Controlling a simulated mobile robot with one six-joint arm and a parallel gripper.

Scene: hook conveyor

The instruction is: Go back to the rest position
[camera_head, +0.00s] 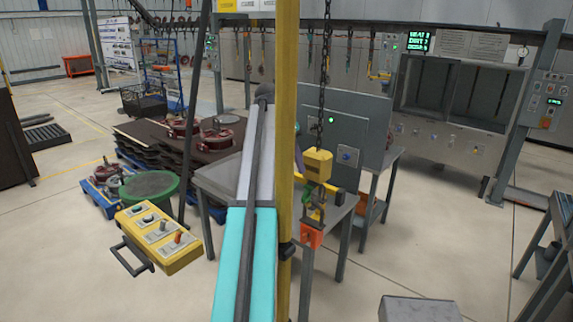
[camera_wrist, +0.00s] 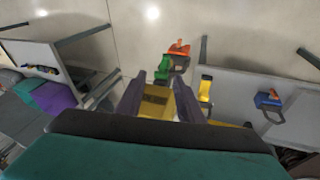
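A yellow hoist block (camera_head: 317,166) hangs on a dark chain, with a green hook part (camera_head: 308,196) and an orange piece (camera_head: 311,236) below it. In the wrist view, my gripper (camera_wrist: 158,98) has two dark purple fingers standing apart, with the yellow block (camera_wrist: 155,103) in the gap between them. I cannot tell whether the fingers touch it. The green part (camera_wrist: 162,68) and orange piece (camera_wrist: 180,48) show beyond the fingertips. In the head view, my gripper is mostly hidden behind the yellow post, left of the block.
A yellow control box (camera_head: 160,238) with switches hangs at lower left. Grey tables (camera_head: 221,180) stand behind the hoist, beside a grey panel (camera_head: 335,135). A green round lid (camera_head: 148,185) and stacked dark plates (camera_head: 160,150) are at left.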

